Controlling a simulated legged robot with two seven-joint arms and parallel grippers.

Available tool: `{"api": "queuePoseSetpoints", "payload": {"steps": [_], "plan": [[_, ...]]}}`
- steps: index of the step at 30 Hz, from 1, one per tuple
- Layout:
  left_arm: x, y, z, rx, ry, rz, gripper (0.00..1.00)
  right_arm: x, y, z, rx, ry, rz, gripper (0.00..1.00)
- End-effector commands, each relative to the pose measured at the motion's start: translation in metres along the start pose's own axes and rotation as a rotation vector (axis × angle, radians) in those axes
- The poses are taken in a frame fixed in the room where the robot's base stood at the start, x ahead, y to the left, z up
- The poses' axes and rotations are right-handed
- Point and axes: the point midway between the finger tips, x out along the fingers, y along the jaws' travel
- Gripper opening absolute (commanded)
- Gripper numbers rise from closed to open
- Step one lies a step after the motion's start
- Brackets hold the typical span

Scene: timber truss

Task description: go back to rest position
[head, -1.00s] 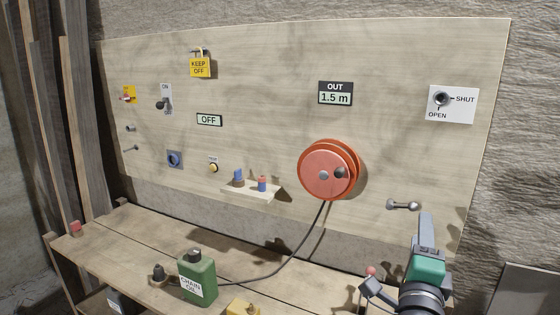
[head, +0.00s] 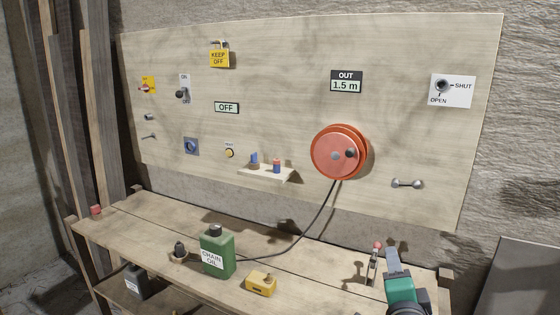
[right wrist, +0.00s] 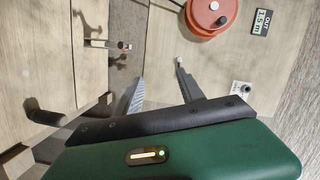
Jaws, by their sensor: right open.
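My right gripper (head: 393,262) is at the lower right in the head view, above the right end of the workbench (head: 322,252). Its green body shows below a grey finger. In the right wrist view its two fingers (right wrist: 161,80) stand apart with nothing between them. It touches nothing that I can see. My left gripper is in neither view.
A small lever with a red knob (head: 377,246) stands just left of my right gripper. The green chain oil can (head: 217,258) and a yellow block (head: 261,284) stand on the bench. The panel behind carries a red reel (head: 338,158) and a grey double-knob handle (head: 408,183).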

Motion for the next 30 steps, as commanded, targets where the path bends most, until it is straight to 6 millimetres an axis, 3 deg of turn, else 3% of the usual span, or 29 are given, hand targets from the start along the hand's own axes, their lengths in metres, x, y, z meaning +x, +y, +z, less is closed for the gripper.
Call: {"api": "queuePoseSetpoints", "payload": {"steps": [5, 8, 12, 18, 26, 27, 28, 30], "plan": [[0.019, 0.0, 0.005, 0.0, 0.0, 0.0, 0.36, -0.005, 0.073, 0.043, -0.23, -0.167, 0.146, 0.46], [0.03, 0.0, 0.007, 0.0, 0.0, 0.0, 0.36, -0.017, 0.128, 0.07, -0.404, -0.306, 0.247, 0.46], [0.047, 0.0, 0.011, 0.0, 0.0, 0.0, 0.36, -0.051, 0.212, 0.102, -0.677, -0.549, 0.387, 0.46], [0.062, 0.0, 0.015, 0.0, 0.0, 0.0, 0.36, -0.104, 0.295, 0.12, -0.959, -0.845, 0.509, 0.46], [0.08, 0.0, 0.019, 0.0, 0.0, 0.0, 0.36, -0.171, 0.369, 0.118, -1.213, -1.186, 0.604, 0.46], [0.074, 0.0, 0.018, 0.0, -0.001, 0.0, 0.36, -0.179, 0.369, 0.115, -1.241, -1.226, 0.611, 0.46], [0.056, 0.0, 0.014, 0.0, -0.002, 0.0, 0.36, -0.178, 0.35, 0.109, -1.237, -1.217, 0.607, 0.46], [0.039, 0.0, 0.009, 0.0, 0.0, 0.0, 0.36, -0.18, 0.333, 0.103, -1.234, -1.213, 0.607, 0.46]]}}
